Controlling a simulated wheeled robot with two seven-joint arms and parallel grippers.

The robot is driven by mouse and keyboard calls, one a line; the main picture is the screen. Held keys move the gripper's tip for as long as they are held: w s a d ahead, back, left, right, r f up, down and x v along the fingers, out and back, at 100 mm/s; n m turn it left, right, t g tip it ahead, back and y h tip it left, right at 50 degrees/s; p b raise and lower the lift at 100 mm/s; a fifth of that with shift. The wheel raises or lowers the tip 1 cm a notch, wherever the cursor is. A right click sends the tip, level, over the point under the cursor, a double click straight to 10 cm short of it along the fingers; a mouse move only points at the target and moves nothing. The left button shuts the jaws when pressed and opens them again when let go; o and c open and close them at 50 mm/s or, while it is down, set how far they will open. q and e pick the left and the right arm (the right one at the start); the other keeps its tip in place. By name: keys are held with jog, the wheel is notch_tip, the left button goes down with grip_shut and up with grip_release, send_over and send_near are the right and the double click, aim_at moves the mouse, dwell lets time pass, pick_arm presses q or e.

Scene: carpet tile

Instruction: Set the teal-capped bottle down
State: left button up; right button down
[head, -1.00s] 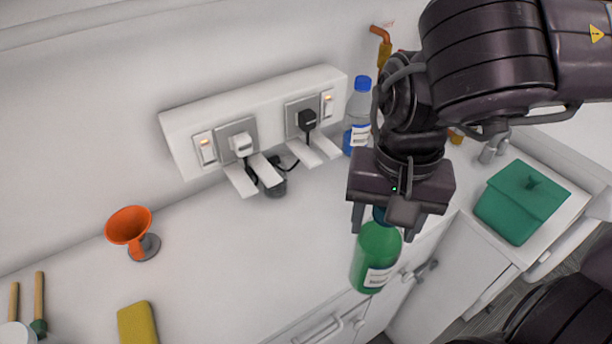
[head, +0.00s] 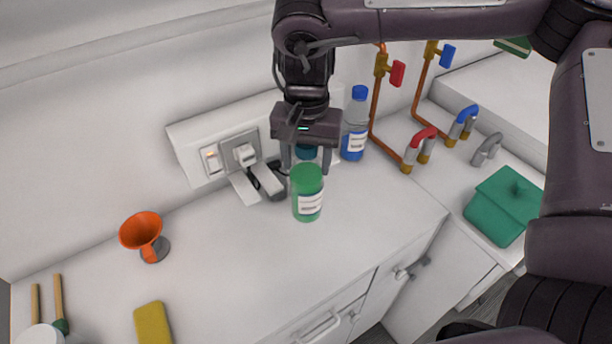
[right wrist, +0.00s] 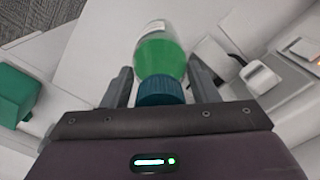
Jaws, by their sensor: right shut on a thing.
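The teal-capped bottle (head: 307,197) has a green body and a white label. It is upright over the white counter, near the wall sockets in the head view. My right gripper (head: 306,168) points down and is shut on it from above, around its teal cap. In the right wrist view the teal cap (right wrist: 160,92) and the green bottle body (right wrist: 160,57) lie between the two fingers. I cannot tell whether the bottle's base touches the counter. My left gripper is not in view.
A blue-capped bottle (head: 355,128) stands right of the gripper. A socket panel (head: 190,150) with plugs and cables is behind. An orange funnel (head: 142,231) and a yellow sponge (head: 152,325) are at left. A green lidded box (head: 500,208) is at right. The counter's front middle is clear.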

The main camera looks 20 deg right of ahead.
notch_tip(320, 180, down, 2)
jog(key=shift+s+a+f, duration=0.1)
jog(key=shift+f, duration=0.7)
notch_tip(320, 180, down, 2)
jog(key=shift+f+p, duration=0.2)
jog(key=shift+p, duration=0.7)
jog(key=shift+w+f, duration=0.2)
jog(key=shift+f, duration=0.25)
jog(key=shift+f, duration=0.1)
jog(key=c, duration=1)
grip_release()
jog(key=shift+f, duration=0.15)
jog(key=o, duration=0.5)
